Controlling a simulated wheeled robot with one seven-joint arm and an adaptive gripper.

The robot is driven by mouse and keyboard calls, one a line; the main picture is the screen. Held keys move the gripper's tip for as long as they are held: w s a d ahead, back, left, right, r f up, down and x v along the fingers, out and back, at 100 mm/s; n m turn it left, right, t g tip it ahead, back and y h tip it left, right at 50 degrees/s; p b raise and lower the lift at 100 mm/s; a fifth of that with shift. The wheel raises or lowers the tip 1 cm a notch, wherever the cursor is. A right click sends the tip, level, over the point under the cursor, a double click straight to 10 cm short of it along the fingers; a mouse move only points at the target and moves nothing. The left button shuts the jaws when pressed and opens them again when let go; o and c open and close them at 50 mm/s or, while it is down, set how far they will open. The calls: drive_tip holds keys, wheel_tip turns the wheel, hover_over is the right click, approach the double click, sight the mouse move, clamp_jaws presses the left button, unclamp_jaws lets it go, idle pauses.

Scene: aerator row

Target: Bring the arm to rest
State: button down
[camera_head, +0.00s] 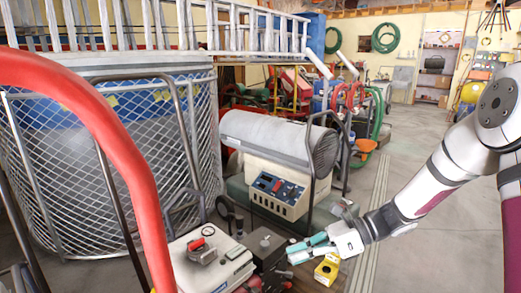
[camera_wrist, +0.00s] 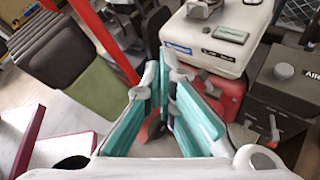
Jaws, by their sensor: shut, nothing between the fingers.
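My gripper (camera_head: 296,250), with teal finger pads, is at the lower middle of the head view, at the end of my white arm coming from the right. It is close to the equipment on the bench, and I cannot tell its exact height above it. In the wrist view my gripper (camera_wrist: 168,72) points toward the equipment; its fingertips come together and it is shut with nothing between them. A white-topped case (camera_head: 208,262) is to its left; it also shows in the wrist view (camera_wrist: 218,35). A yellow item (camera_head: 327,269) lies just below and right of it.
A dark box (camera_head: 264,243) is close beside my gripper; in the wrist view it is at right (camera_wrist: 285,90). A large heater-like machine (camera_head: 270,188) stands behind. A red curved tube (camera_head: 130,165) crosses the left foreground. Open concrete floor (camera_head: 408,262) is at the right.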

drive_tip(key=s+r+n+g+h, duration=0.1)
drive_tip(key=s+r+n+h, duration=0.4)
drive_tip(key=s, duration=0.4)
drive_tip(key=s+r+n+g+h, duration=0.1)
drive_tip(key=s+r+n+h, duration=0.1)
drive_tip(key=s+r+n, duration=0.55)
drive_tip(key=s+d+n+t+h, duration=0.1)
drive_tip(key=s+d+n+h, duration=0.3)
drive_tip(key=s, duration=0.5)
drive_tip(key=s+d+n+t+h, duration=0.2)
drive_tip(key=s+d+n, duration=0.3)
drive_tip(key=s, duration=0.4)
wheel_tip(320, 180, up, 35)
drive_tip(key=d+t+p, duration=0.1)
drive_tip(key=t+p, duration=0.2)
drive_tip(key=p, duration=3)
drive_tip(key=shift+w+d+t+p, duration=0.15)
drive_tip(key=shift+w+t+p, duration=0.05)
drive_tip(key=shift+t+p, duration=0.1)
